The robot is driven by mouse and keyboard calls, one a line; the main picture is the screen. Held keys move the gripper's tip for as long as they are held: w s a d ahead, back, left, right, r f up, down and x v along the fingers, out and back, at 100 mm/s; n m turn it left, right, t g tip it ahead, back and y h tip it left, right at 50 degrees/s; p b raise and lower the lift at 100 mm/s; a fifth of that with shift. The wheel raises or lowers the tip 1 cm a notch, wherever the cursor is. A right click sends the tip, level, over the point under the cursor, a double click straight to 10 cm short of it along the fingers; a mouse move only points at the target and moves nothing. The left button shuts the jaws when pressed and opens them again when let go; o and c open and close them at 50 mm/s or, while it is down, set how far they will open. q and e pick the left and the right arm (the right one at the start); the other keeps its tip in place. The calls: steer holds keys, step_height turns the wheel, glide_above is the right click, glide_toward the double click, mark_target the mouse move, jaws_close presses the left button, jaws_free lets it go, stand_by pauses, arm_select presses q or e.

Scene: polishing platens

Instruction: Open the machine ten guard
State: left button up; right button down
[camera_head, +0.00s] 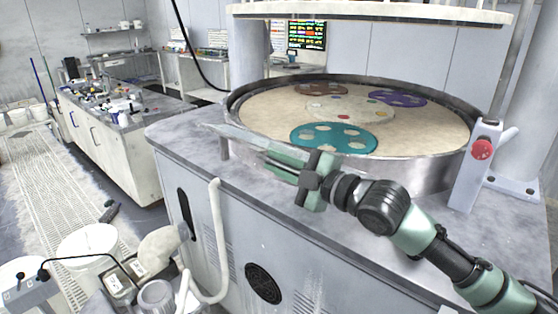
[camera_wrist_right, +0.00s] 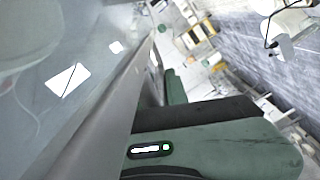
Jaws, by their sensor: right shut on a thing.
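Machine ten is probably the large grey machine (camera_head: 300,245) with a round metal-rimmed basin; no number is readable. A thin pale guard edge (camera_head: 232,134) crosses the basin's front left side. My right gripper (camera_head: 264,157) reaches in from the right, over the machine's front edge, with its green fingers at this strip. It appears shut on the guard edge. In the right wrist view, a grey see-through panel with a metal-like edge (camera_wrist_right: 112,100) runs along the green-and-black fingers (camera_wrist_right: 172,110). The exact contact is hidden. My left gripper is out of view.
Inside the basin lie teal (camera_head: 333,138), purple (camera_head: 399,98) and brown (camera_head: 320,89) discs. A red button (camera_head: 482,149) stands on a post at the right. A round upper plate (camera_head: 370,13) hangs above. White buckets (camera_head: 88,240) and a hose stand at lower left.

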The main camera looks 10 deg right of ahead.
stand_by(0.4)
steer(key=c, duration=1.5)
jaws_free()
steer(key=shift+o, duration=0.2)
steer(key=shift+d, duration=0.1)
steer(key=shift+s+d+f, duration=0.1)
steer(key=shift+s+d, duration=0.1)
steer(key=b+v, duration=0.1)
steer(key=v, duration=0.4)
steer(key=shift+s+d+b, duration=0.1)
steer(key=shift+s+b, duration=0.05)
steer(key=shift+b, duration=0.15)
steer(key=shift+v, duration=0.9)
